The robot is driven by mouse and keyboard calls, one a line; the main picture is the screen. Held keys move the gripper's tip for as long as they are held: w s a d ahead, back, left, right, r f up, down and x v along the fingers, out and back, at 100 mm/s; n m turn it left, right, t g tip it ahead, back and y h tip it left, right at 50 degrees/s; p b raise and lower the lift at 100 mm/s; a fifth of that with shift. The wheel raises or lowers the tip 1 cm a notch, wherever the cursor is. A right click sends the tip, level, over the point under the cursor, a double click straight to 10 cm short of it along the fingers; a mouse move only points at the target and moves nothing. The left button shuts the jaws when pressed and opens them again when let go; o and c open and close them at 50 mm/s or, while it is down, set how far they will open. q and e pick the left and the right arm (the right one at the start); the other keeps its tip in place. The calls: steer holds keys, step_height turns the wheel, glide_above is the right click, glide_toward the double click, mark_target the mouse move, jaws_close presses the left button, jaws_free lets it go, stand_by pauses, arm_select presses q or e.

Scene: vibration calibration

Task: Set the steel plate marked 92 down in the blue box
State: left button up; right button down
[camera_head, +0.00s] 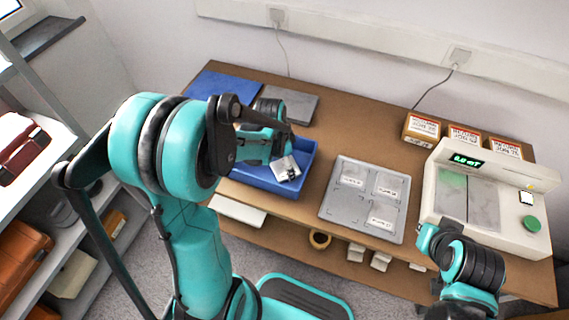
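The blue box (308,150) stands on the wooden table, left of the grey tray. A small steel plate (285,169) with a white label shows at its right part, tilted in the picture; its number is too small to read. My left gripper (287,152) is over the box, right at the plate's upper edge. Its fingertips are mostly hidden, so I cannot tell whether it grips the plate or whether the plate rests on the box floor. My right gripper (427,238) is at the table's front right, beside the machine and away from the box; its fingers are unclear.
The grey tray (338,208) holds several labelled plates. A white machine (510,212) with a green display and green button stands at the right. Several labelled cardboard boxes (465,136) stand behind it. A blue mat (208,86) and a grey panel (302,104) lie at the back left.

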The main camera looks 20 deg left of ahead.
mark_target(279, 170)
arm_select(q)
steer(key=shift+r, duration=0.15)
steer(key=shift+r, duration=0.3)
step_height(279, 170, up, 11)
steer(key=s+a+p, duration=0.1)
steer(key=p, duration=0.4)
steer(key=s+d+r+n+t, duration=0.2)
steer(key=s+r+n+t, duration=0.1)
steer(key=s+n, duration=0.1)
steer(key=s+d+r+n+t+y, duration=0.1)
steer(key=s+d+r+n+t, duration=0.2)
steer(key=s, duration=0.3)
steer(key=shift+s+d+r+n, duration=0.25)
steer(key=shift+r+n, duration=0.25)
steer(key=shift+n, duration=0.2)
